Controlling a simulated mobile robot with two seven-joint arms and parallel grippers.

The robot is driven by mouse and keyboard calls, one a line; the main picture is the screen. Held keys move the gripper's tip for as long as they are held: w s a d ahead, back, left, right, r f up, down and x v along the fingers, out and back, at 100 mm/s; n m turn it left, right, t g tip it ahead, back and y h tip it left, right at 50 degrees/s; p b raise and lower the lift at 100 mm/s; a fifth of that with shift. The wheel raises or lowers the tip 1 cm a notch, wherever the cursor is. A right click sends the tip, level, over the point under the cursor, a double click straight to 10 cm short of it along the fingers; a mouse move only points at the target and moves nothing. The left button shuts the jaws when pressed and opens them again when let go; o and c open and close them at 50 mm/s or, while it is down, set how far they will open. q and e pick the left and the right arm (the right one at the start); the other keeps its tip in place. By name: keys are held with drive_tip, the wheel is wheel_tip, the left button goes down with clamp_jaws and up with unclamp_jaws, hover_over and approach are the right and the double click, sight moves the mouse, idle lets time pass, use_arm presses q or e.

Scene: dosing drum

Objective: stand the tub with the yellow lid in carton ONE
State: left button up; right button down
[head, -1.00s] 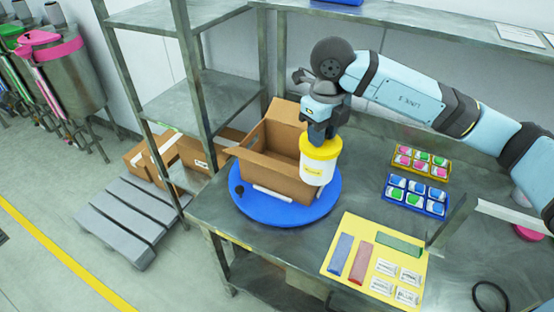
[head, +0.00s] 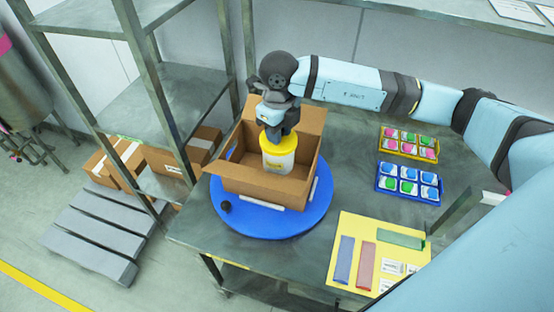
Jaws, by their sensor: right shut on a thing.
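The white tub (head: 278,161) with the yellow lid (head: 279,142) is upright in the head view, within the outline of the open cardboard carton (head: 262,188). My right gripper (head: 277,131) is shut on the tub from above, at its lid. The tub's lower end shows in front of the carton's inner wall; I cannot tell whether it touches the carton floor, as the near wall hides it. The carton stands with its flaps open on a blue round turntable (head: 225,223). No number on the carton is readable. My left gripper is not in view.
A yellow tray (head: 409,135) and a blue tray (head: 383,183) of small packs lie to the right. A yellow mat (head: 370,229) with coloured strips lies in front.

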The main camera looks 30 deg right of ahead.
sight(278, 160)
wheel_tip(278, 160, down, 12)
drive_tip(key=shift+w+r+p, duration=0.1)
drive_tip(key=shift+r+p, duration=0.1)
drive_tip(key=shift+p, duration=0.6)
drive_tip(key=shift+f, duration=0.1)
drive_tip(key=c, duration=0.8)
unclamp_jaws()
drive_tip(key=shift+c, duration=0.2)
drive_tip(key=shift+r, duration=0.3)
wheel_tip(278, 160, up, 11)
drive_tip(key=b, duration=0.2)
drive_tip(key=shift+f+b, duration=0.15)
drive_tip(key=shift+b, duration=0.15)
drive_tip(key=shift+r, duration=0.5)
